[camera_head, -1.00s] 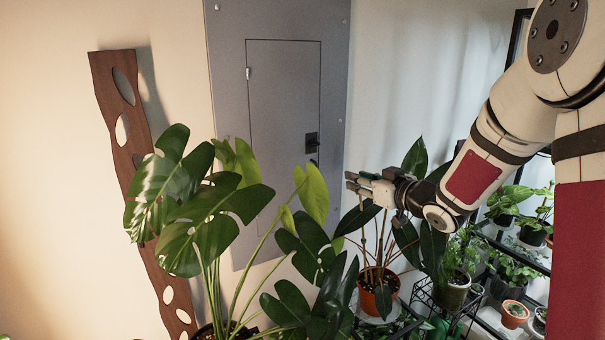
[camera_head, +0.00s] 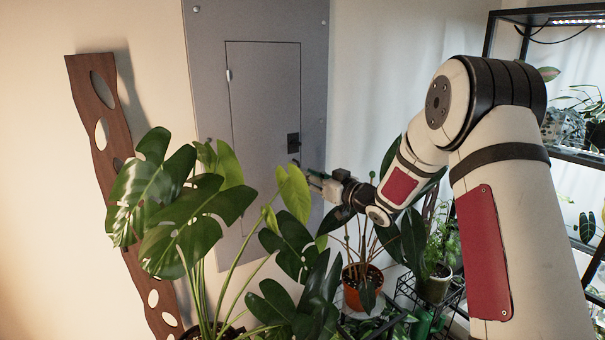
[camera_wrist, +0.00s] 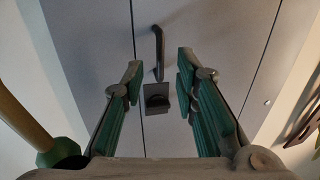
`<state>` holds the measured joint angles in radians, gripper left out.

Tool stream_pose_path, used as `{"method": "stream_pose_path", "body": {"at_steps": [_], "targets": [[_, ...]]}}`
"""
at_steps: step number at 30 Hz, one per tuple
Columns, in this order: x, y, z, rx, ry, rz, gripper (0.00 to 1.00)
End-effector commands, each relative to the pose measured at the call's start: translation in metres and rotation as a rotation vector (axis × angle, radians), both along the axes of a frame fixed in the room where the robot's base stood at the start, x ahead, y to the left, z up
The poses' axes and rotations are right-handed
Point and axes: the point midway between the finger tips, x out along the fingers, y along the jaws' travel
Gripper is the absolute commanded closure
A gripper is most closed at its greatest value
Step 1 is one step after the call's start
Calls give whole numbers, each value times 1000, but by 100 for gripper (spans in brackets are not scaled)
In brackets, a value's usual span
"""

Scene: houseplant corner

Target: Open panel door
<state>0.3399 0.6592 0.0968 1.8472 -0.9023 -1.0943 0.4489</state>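The grey electrical panel (camera_head: 205,120) is on the wall, with a narrow inner door (camera_head: 262,110) that looks shut. A dark latch (camera_head: 293,143) sits near the door's right edge. In the wrist view the latch plate (camera_wrist: 157,97) and a dark curved handle (camera_wrist: 158,52) show between my fingers. My gripper (camera_head: 312,178) is just below and right of the latch in the head view. In the wrist view my gripper (camera_wrist: 158,85) has its green-padded fingers spread wide with nothing between them. I cannot tell exactly how far the fingertips are from the handle.
A large monstera (camera_head: 185,200) stands in front of the panel's lower left. A potted plant in an orange pot (camera_head: 362,290) is below my arm. Plant shelves (camera_head: 550,150) stand at right.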

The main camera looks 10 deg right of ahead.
Motion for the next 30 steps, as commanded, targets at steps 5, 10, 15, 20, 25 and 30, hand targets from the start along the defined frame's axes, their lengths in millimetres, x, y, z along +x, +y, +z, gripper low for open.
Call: {"method": "stream_pose_path", "body": {"at_steps": [5, 10, 15, 20, 25, 30], "targets": [[19, 11, 0, -1, 0, 1, 73], [27, 15, 0, -1, 0, 0, 73], [28, 16, 0, 0, 0, 0, 73], [28, 16, 0, 0, 0, 0, 86], [27, 15, 0, 0, 0, 0, 100], [27, 16, 0, 0, 0, 0, 100]]}}
